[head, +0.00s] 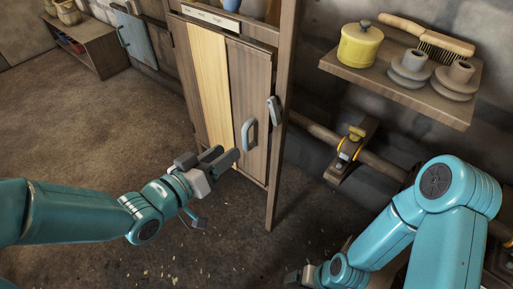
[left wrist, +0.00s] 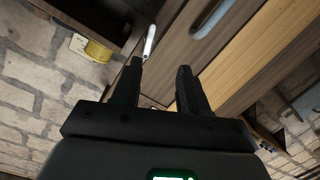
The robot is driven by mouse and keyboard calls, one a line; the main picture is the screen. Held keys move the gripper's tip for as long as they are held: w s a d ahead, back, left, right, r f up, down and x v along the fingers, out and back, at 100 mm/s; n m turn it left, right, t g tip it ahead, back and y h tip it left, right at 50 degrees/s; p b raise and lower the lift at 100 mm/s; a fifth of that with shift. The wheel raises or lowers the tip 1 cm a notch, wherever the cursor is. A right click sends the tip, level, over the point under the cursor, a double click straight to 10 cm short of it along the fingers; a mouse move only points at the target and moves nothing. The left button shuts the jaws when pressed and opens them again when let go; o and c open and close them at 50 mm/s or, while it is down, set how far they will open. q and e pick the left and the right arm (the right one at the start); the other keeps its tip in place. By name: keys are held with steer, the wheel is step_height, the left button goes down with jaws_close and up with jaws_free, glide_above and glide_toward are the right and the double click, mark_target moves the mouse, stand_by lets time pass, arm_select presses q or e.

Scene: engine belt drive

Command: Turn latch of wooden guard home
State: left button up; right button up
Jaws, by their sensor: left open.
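The wooden guard (head: 251,98) is an upright panel of pale and brown boards with a grey loop handle (head: 249,133); the handle also shows in the left wrist view (left wrist: 212,18). A small grey latch (head: 273,110) sits on the post just right of the guard, its long side roughly along the post. In the left wrist view the latch (left wrist: 150,42) shows just beyond the fingertips. My left gripper (head: 226,157) is open and empty, in front of the guard, below and left of the latch, apart from it. My right gripper (head: 300,277) is low at the bottom edge; its jaws are unclear.
A shelf (head: 395,91) at right holds a yellow pot (head: 360,46), a brush (head: 428,36) and grey flanged parts (head: 409,68). A shaft with a bearing block (head: 351,147) runs below it. A low cabinet (head: 85,47) stands far left. The floor at left is clear.

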arm_select(q)
steer(key=m+t+b, duration=0.1)
steer(key=b, duration=0.3)
steer(key=h+b, duration=0.1)
steer(key=b, duration=0.2)
glide_toward(272, 116)
steer(key=x, duration=0.8)
steer(key=shift+d, duration=0.15)
arm_select(e)
step_height(272, 116, down, 10)
steer(key=shift+w, duration=0.3)
steer(key=shift+d+r, duration=0.1)
arm_select(q)
jaws_close()
